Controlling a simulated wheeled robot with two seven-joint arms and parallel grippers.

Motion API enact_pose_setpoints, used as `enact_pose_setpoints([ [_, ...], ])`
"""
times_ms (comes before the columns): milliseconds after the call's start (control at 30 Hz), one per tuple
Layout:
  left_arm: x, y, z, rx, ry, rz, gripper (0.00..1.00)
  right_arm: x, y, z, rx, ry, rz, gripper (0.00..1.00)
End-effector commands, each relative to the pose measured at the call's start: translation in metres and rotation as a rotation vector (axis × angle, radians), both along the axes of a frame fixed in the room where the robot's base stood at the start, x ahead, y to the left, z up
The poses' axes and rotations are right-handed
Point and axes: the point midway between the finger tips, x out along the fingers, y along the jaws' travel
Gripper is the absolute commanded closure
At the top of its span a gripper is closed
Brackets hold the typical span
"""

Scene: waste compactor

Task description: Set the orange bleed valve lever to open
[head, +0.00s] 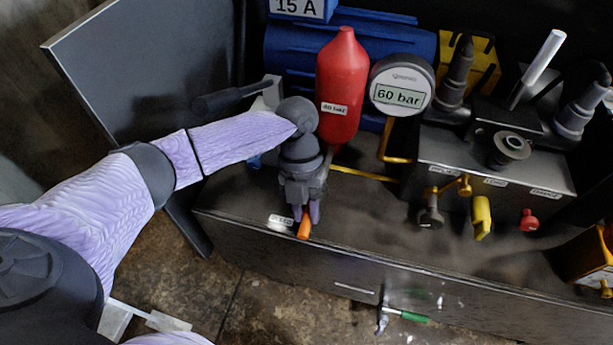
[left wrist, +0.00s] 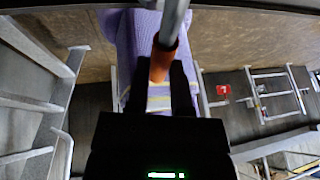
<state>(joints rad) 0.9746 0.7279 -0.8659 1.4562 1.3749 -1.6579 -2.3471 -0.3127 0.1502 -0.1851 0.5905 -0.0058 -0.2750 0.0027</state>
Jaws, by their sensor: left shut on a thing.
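The orange bleed valve lever (head: 304,228) shows below my left gripper (head: 306,212) at the front edge of the dark cabinet top, left of the middle. Only its lower end is visible in the head view; the gripper hides the rest. In the left wrist view the orange lever (left wrist: 160,64) lies between the two dark fingers, with a grey rod above it. My left gripper is shut on the lever. A white label (head: 281,220) sits just left of it; its text is too small to read surely. My right gripper is not in view.
A red bottle (head: 342,85) and a gauge reading 60 bar (head: 402,88) stand behind the gripper. A grey valve block (head: 495,165) with yellow and red knobs is at the right. An open dark panel (head: 150,75) is at the left. A green-handled lever (head: 405,315) is low in front.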

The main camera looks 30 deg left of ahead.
Motion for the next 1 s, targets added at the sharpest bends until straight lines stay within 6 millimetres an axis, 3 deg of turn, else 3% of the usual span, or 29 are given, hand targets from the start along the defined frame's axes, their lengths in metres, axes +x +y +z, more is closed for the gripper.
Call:
enact_pose_setpoints([
  [67,0.001,0.001,-0.001,0.003,-0.002,0.003,1.00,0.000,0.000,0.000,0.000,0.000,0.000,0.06],
  [100,0.001,0.001,-0.001,0.003,-0.002,0.003,0.71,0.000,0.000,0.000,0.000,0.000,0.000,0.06],
  [267,0.000,0.000,0.000,0.002,-0.002,0.002,0.37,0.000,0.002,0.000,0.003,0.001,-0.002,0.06],
  [567,0.000,0.000,0.005,0.000,-0.003,0.002,0.37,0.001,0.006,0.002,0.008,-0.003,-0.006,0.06],
  [800,0.001,0.000,0.068,0.000,-0.012,0.002,0.37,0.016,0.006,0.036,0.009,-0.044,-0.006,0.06],
  [1000,0.001,0.000,0.099,0.001,-0.006,0.002,0.37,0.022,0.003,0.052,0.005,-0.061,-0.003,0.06],
])
